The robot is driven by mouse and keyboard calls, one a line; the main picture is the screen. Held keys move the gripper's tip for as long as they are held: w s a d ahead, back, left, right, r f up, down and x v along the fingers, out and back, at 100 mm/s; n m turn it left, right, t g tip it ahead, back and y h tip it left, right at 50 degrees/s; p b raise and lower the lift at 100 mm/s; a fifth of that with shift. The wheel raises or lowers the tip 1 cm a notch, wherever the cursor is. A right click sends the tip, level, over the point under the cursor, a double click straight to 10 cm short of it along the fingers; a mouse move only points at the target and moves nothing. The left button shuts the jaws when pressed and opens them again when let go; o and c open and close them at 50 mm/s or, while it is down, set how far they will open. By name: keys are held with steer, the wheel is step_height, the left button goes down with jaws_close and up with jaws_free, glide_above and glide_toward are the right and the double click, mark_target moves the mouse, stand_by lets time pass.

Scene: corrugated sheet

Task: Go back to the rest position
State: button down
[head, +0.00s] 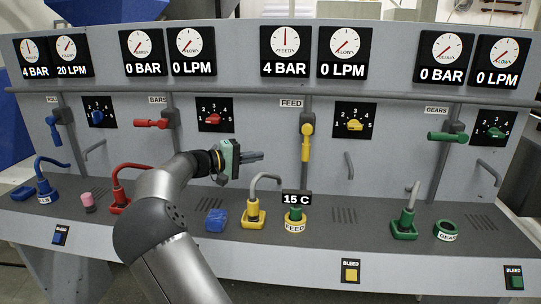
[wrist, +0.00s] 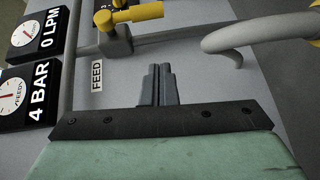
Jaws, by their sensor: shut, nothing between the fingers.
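My gripper (head: 258,156) is shut and empty, held out in front of the grey panel (head: 270,130) and pointing right, left of the yellow FEED lever (head: 306,142). In the wrist view its two grey fingers (wrist: 158,75) are together, with nothing between them. The wrist view also shows the FEED label (wrist: 97,76) and the yellow lever (wrist: 135,14) beyond the fingers. The gripper appears apart from the panel and the fittings. My arm reaches up from the bottom and hides part of the ledge.
The ledge carries a blue block (head: 215,220), a pink piece (head: 87,201), a yellow-based spout (head: 254,215), a yellow FEED ring (head: 295,223) under a 15 C display (head: 296,198), and a green-based spout (head: 405,224). Red (head: 150,124) and green (head: 447,137) levers project from the panel.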

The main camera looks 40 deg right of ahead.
steer(key=shift+w+a, duration=0.15)
steer(key=shift+a, duration=0.75)
steer(key=s+a+f+y+p, duration=0.25)
steer(key=s+f+y, duration=0.4)
steer(key=s, duration=0.45)
steer(key=s+a+f+n+t+y+p, duration=0.1)
steer(key=s+a+y, duration=0.4)
steer(key=s+a, duration=0.7)
steer(key=s+a+f+n+t+y+p, duration=0.1)
steer(key=s+a+y, duration=0.4)
steer(key=s+a, duration=0.7)
steer(key=shift+s+a+f+n+t+p, duration=0.15)
steer(key=shift+s+a+n+t+p, duration=0.45)
steer(key=shift+p, duration=0.65)
